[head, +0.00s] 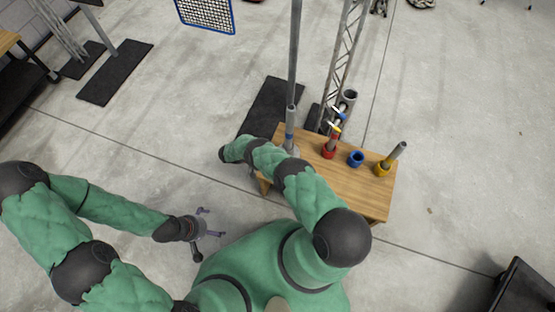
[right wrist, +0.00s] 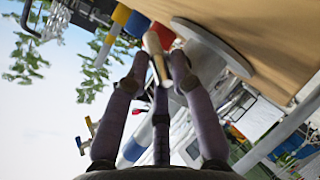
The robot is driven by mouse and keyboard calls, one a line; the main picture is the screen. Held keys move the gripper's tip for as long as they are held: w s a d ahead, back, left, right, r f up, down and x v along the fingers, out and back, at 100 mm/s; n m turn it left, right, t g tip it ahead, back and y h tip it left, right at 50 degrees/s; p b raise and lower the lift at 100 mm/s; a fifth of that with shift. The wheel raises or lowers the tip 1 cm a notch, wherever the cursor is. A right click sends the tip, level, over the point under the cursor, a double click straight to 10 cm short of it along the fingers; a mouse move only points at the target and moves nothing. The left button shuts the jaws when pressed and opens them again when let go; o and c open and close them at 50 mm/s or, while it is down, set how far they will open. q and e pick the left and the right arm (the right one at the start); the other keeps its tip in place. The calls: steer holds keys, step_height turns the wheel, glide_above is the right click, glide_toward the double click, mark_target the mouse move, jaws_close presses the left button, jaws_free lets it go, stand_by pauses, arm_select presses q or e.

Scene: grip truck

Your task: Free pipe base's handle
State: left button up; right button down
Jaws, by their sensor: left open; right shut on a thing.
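My right gripper (right wrist: 158,68) is shut on a short, pale handle (right wrist: 155,50) in the right wrist view. The handle is beside a grey round base plate (right wrist: 213,45) at the edge of the wooden table. In the head view, the grey base (head: 292,151) stands at the table's left end, with an upright grey pipe (head: 291,115) with a blue band on it. My right arm hides part of the base, the handle and the right fingers there. My left gripper (head: 211,222) is open and empty above the floor, well left of the table.
The wooden table (head: 350,190) also carries a red holder (head: 329,150), a blue ring-shaped holder (head: 356,158) and a yellow holder (head: 382,168) with a tilted grey pipe. A lattice truss (head: 342,60) stands behind the table. The floor left of the table is mostly clear.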

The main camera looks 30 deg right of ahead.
steer(key=shift+s+f, duration=0.4)
steer(key=c, duration=1.1)
jaws_free()
steer(key=shift+w+d, duration=0.1)
steer(key=shift+w+r, duration=0.1)
steer(key=shift+r, duration=0.05)
steer(key=shift+w+r, duration=0.1)
steer(key=shift+w, duration=0.05)
steer(key=shift+v, duration=3.65)
